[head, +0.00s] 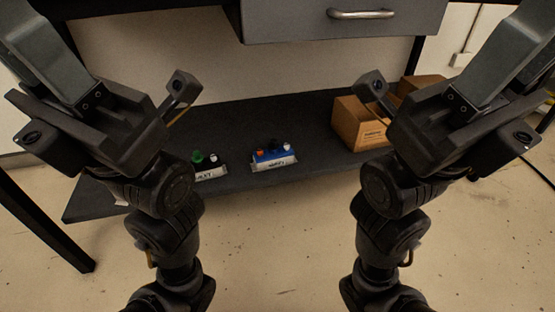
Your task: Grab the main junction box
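A blue box (273,155) with a white front label and small orange, dark and white tops lies on the dark lower shelf, in the middle of the head view. A second labelled item (211,171) with green, black and white tops lies to its left, partly hidden by my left arm. The labels are too small to read surely, so I cannot tell which is the main junction box. My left gripper (100,120) and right gripper (450,120) are raised at the sides, apart from both. Their fingers cannot be made out clearly.
The dark shelf (300,118) lies low under a grey drawer (345,22) with a metal handle. Cardboard boxes (358,124) stand at the shelf's right, partly behind my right arm. A table leg (45,230) stands at the left. The floor (280,260) in front is clear.

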